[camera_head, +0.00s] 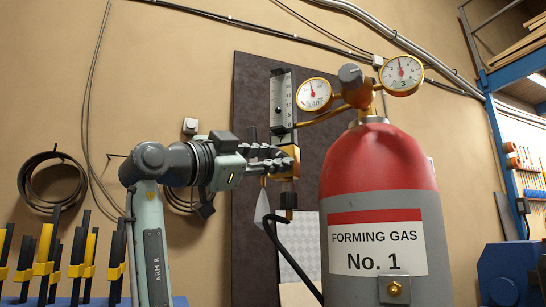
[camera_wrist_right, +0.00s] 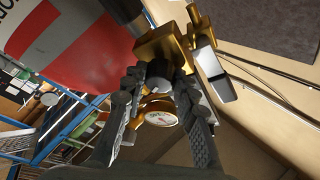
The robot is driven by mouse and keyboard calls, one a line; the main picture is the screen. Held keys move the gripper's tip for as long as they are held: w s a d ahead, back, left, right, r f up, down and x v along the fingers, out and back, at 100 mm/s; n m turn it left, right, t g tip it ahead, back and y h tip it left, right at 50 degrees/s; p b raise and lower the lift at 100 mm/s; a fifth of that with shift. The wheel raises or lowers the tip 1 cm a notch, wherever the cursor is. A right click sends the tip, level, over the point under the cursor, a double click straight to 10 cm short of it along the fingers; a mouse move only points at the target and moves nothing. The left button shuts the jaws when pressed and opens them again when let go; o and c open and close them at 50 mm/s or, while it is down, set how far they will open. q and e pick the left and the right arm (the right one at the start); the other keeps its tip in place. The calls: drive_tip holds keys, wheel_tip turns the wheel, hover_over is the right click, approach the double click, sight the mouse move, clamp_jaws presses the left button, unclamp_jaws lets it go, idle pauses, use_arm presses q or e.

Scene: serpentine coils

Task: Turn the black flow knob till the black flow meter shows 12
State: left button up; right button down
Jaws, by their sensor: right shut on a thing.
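The black flow meter (camera_head: 282,98) is an upright tube with a pale scale, mounted above a brass block (camera_head: 287,164). Its scale is too small to read surely. My right gripper (camera_head: 275,158) reaches in from the left to the front of the brass block. In the right wrist view my right gripper (camera_wrist_right: 158,98) has its ridged fingers closed around the dark flow knob (camera_wrist_right: 157,72) at the brass body. In the head view the fingers hide the knob. My left gripper is in neither view.
A red and grey gas cylinder (camera_head: 385,215), labelled "FORMING GAS No. 1", stands close to the right. Two round gauges (camera_head: 314,94) (camera_head: 401,75) sit above it. A black hose (camera_head: 287,256) hangs below the block. Clamps (camera_head: 45,250) stand at the lower left.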

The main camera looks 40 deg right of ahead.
drive_tip(key=shift+r+m+g+p, duration=0.2)
drive_tip(key=shift+m+g+p, duration=0.2)
drive_tip(key=shift+m, duration=0.7)
drive_tip(key=m+g+y+p, duration=0.1)
drive_tip(key=m, duration=0.2)
drive_tip(key=shift+m+p, duration=0.3)
drive_tip(key=shift+m, duration=0.1)
use_arm(q)
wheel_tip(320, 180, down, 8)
drive_tip(key=p, duration=0.1)
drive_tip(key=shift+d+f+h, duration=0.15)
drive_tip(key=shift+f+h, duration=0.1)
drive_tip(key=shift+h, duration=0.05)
use_arm(e)
drive_tip(key=shift+m+g+y, duration=0.3)
drive_tip(key=shift+m+y, duration=0.3)
drive_tip(key=shift+m, duration=0.7)
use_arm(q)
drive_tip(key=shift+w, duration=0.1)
use_arm(e)
drive_tip(key=c, duration=1.5)
unclamp_jaws()
drive_tip(key=shift+o, duration=0.2)
